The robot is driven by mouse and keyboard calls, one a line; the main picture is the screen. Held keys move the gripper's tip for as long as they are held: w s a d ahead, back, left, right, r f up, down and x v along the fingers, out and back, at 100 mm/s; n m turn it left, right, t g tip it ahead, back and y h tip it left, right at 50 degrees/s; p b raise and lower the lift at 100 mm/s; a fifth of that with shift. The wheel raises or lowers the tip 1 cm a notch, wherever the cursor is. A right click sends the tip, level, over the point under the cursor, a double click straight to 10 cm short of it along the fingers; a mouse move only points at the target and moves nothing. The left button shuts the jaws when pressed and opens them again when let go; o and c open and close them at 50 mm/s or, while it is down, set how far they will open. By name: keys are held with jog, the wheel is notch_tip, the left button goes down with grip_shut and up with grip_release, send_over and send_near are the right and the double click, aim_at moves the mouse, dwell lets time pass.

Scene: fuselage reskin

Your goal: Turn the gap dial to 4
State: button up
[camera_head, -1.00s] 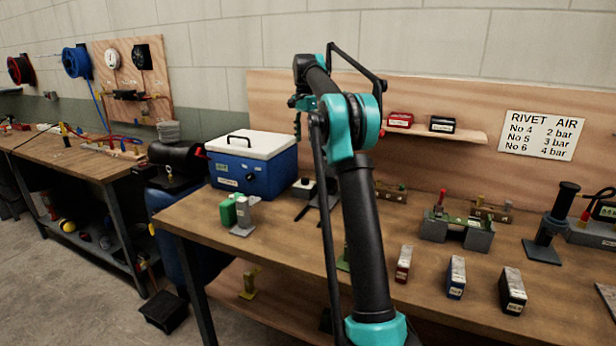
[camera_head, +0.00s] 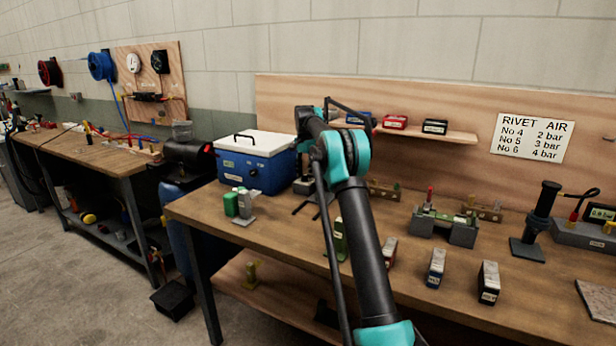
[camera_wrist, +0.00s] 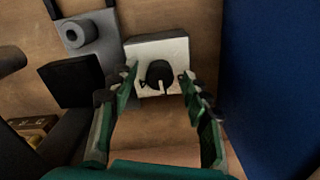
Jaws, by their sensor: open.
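In the wrist view, a small white box with a black round dial knob (camera_wrist: 159,74) on its face lies straight ahead of my gripper (camera_wrist: 160,84). My gripper is open, its two green fingers spread to the left and right of the knob. I cannot tell whether either fingertip touches the knob. A short pale mark shows on the knob's lower edge, but no scale numbers can be read. In the head view, the small dial box (camera_head: 303,186) stands beside the blue cooler, partly behind my arm. My gripper is hidden there.
The blue cooler with white lid (camera_head: 258,160) stands close on the left; a blue wall (camera_wrist: 272,80) fills the wrist view's right side. A grey bracket with a round boss (camera_wrist: 85,38) is near the dial. A sign (camera_head: 532,138) lists rivet numbers and air pressures.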

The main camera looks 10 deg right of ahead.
jog(key=shift+f, duration=0.15)
jog(key=shift+c, duration=0.6)
grip_shut()
jog(key=shift+m, duration=0.4)
jog(key=m, duration=0.5)
jog(key=shift+m, duration=0.3)
jog(key=m, duration=0.5)
jog(key=shift+m, duration=0.3)
jog(key=shift+o, duration=0.6)
grip_release()
